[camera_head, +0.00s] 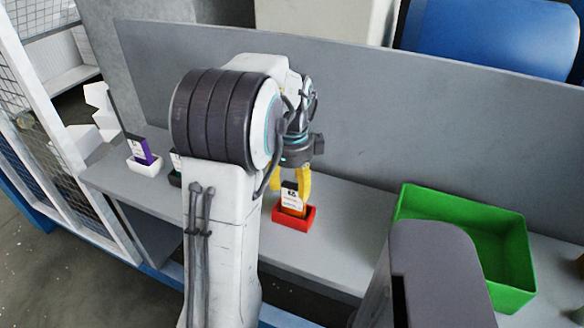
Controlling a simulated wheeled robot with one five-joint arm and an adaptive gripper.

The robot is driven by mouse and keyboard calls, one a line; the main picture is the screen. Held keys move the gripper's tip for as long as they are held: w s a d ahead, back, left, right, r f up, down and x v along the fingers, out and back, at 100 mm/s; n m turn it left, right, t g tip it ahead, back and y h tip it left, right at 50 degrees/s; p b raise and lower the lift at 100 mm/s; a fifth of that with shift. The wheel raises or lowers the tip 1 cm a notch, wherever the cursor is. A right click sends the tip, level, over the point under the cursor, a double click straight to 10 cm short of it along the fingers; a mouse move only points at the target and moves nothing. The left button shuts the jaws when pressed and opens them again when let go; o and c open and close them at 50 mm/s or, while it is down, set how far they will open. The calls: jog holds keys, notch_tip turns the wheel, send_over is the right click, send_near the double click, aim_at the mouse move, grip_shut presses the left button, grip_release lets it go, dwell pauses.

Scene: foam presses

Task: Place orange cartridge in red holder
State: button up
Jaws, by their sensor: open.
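The red holder (295,218) sits on the grey shelf near the middle of the camera_head view. A cartridge (291,200) with a white label and a dark top stands upright in it; little of its body colour shows, so I cannot tell if it is orange. My gripper (289,184), with yellow fingers, is just above and around the cartridge's top and is open. I cannot tell whether the fingers touch the cartridge.
A white holder (146,164) with a purple cartridge (139,148) stands at the left. A dark holder (175,179) is partly hidden by my arm. A green bin (513,260) is at the right. A grey panel (380,115) rises behind the shelf.

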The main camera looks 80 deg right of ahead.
jog(key=r+b, duration=0.1)
jog(key=r, duration=0.5)
jog(key=shift+w+a+b, duration=0.15)
jog(key=shift+a+b, duration=0.05)
jog(key=shift+b, duration=0.15)
jog(key=w+a+n+t+h, duration=0.1)
jog(key=w+a+n, duration=1.7)
jog(key=w, duration=0.4)
jog(key=a+f+n+t, duration=0.1)
jog(key=a+f+n, duration=0.1)
jog(key=a+n, duration=0.8)
jog(key=s+a+f+n+t+y, duration=0.1)
jog(key=a+f+n, duration=0.1)
jog(key=a+n, duration=0.8)
jog(key=shift+s+a+f+n+t+y, duration=0.3)
jog(key=shift+a+n, duration=0.05)
jog(key=shift+n, duration=0.05)
